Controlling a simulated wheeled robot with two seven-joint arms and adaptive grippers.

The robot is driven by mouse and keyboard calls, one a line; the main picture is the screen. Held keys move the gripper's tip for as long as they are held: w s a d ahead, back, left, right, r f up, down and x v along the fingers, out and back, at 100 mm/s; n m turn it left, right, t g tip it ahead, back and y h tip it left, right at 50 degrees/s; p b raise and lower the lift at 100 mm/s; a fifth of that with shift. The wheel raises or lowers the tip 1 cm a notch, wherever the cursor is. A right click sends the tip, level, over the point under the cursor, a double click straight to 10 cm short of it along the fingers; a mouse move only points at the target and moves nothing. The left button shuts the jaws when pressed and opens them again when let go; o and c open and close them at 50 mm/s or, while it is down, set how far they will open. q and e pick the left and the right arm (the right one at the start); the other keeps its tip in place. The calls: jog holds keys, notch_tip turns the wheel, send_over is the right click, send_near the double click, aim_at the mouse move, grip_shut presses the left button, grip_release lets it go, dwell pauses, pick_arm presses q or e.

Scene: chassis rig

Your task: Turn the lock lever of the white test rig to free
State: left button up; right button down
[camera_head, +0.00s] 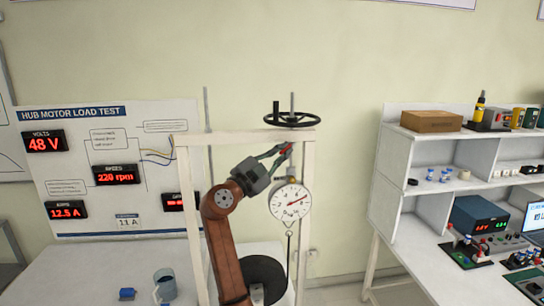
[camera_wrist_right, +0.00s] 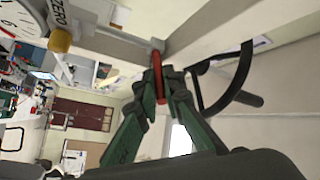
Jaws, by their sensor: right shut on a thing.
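The white test rig (camera_head: 184,195) stands on the bench in the middle of the head view. A red lever (camera_wrist_right: 157,65), likely the lock lever, shows under the rig's top beam in the right wrist view. My right gripper (camera_head: 284,150) reaches up to it from the left, just above the dial gauge (camera_head: 291,203). In the right wrist view my right gripper (camera_wrist_right: 157,85) has its green fingers closed on the red lever. The fingertips hide part of the lever, and I cannot read its setting. My left gripper is not in view.
A black handwheel (camera_head: 292,115) tops the rig, close above my right gripper. A dark round wheel (camera_head: 262,275) sits low inside the frame. A glass mug (camera_head: 165,286) and a blue block (camera_head: 127,293) are on the bench. A white shelf unit (camera_head: 397,160) stands at right.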

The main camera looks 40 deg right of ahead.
jog(key=shift+s+r, duration=0.1)
jog(key=c, duration=2)
grip_release()
jog(key=shift+d, duration=0.1)
jog(key=shift+c, duration=0.2)
jog(key=v, duration=1.2)
